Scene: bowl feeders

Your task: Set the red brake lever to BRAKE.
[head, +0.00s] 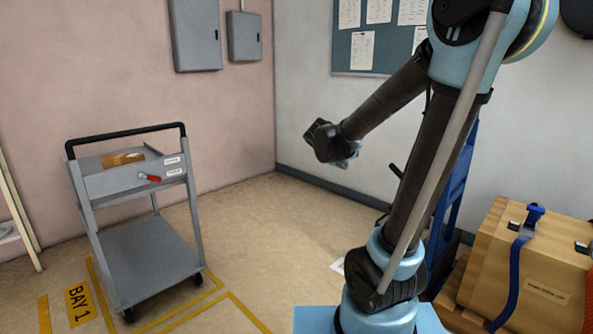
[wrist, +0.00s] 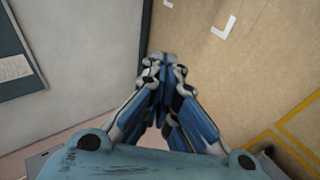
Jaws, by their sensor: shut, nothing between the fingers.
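The red brake lever (head: 149,178) is a small red handle on the front panel of a grey cart (head: 140,251) at the left of the head view. It lies nearly level, its red end to the right and tilted slightly down. Two small white labels (head: 174,172) sit to its right, one above the other; their print is too small to read. My gripper (wrist: 163,58) is shut and empty in the wrist view, with its fingertips together. In the head view it is in the air, well to the right of the cart, and partly hidden by my wrist.
The cart has a black push handle (head: 124,133) and a brown box (head: 123,159) on top. It stands by yellow floor lines near a BAY 1 mark (head: 78,302). The floor between is clear.

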